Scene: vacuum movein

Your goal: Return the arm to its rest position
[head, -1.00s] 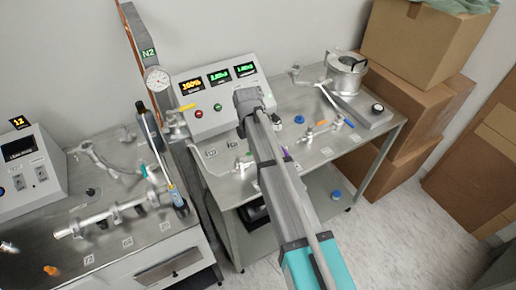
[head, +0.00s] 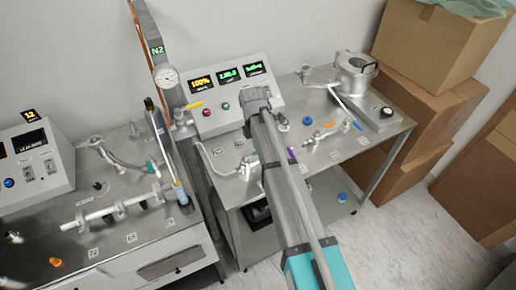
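My arm crosses the head view from the lower edge, with a teal section low down and a long grey link rising to a dark grey block in front of the control box. No gripper fingers can be made out, so I cannot see whether my gripper is open or holds anything. The arm hides part of the right steel table (head: 375,145) and some of the small parts on it.
A control box (head: 228,98) with lit displays stands at the back of the right table, beside a metal pot (head: 355,75). A left bench (head: 100,225) holds pipe fittings and another control box (head: 35,160). Cardboard boxes (head: 435,45) fill the right; floor (head: 400,225) shows at lower right.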

